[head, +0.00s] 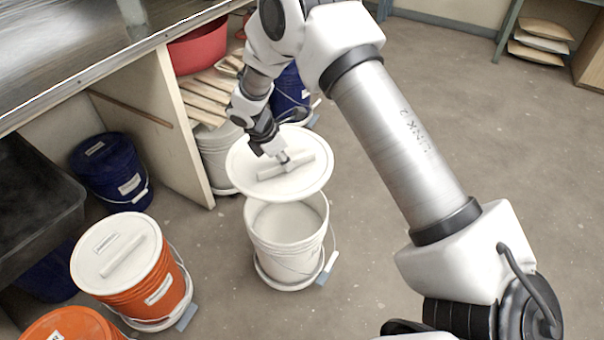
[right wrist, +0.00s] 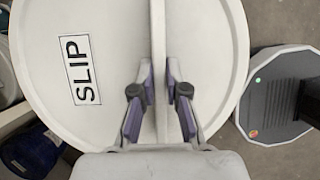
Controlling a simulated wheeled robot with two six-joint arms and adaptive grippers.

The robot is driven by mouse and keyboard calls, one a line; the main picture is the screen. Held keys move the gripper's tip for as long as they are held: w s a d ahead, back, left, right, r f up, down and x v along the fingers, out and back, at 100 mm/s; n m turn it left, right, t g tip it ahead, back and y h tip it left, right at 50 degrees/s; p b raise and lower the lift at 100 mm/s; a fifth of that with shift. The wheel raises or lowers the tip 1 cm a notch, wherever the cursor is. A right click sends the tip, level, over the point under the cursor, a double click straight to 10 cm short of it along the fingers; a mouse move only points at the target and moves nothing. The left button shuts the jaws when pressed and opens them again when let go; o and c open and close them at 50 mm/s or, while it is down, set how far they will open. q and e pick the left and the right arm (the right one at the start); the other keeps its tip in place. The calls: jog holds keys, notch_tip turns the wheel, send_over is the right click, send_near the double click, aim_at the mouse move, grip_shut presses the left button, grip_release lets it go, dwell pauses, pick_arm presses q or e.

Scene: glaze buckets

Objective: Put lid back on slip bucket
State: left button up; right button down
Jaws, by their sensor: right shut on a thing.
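A round white lid (head: 250,178) with a raised bar handle is held above an open white bucket (head: 285,240). In the right wrist view the lid (right wrist: 205,35) carries a label reading SLIP. My right gripper (head: 284,161) is shut on the lid's bar handle, which also shows between the fingers in the right wrist view (right wrist: 159,105). The lid looks roughly level and sits toward the back of the bucket opening, with the front of the opening uncovered. Pale slip shows inside the bucket. The exact gap between lid and rim is unclear. My left gripper is not in view.
An orange bucket with a white lid (head: 100,245) stands at left, with another orange bucket (head: 70,325) in front. Blue buckets (head: 112,170) stand under the metal-topped table (head: 60,40). A wooden partition (head: 165,120) is near the lid. The floor at right is clear.

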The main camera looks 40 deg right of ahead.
pick_arm(q)
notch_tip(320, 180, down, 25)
jog(key=b, duration=2.1)
pick_arm(e)
jog(key=w+d+f+n+t+y, duration=0.1)
jog(key=w+d+f+n+t, duration=0.1)
jog(key=f+n, duration=0.5)
jog(key=w+d+f+n+t+y, duration=0.1)
jog(key=d+f+n, duration=0.4)
jog(key=f, duration=1.1)
jog(key=n+t, duration=0.1)
jog(key=n, duration=0.2)
jog(key=shift+w+d+t+y, duration=0.15)
jog(key=shift+w+t+y, duration=0.15)
jog(key=shift+w+t, duration=0.1)
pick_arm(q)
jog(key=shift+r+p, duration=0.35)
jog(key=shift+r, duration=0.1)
pick_arm(e)
jog(key=shift+r, duration=0.15)
jog(key=shift+f, duration=0.7)
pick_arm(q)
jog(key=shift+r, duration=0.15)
pick_arm(e)
jog(key=shift+f, duration=0.2)
jog(key=c, duration=0.6)
grip_release()
jog(key=shift+c, duration=0.2)
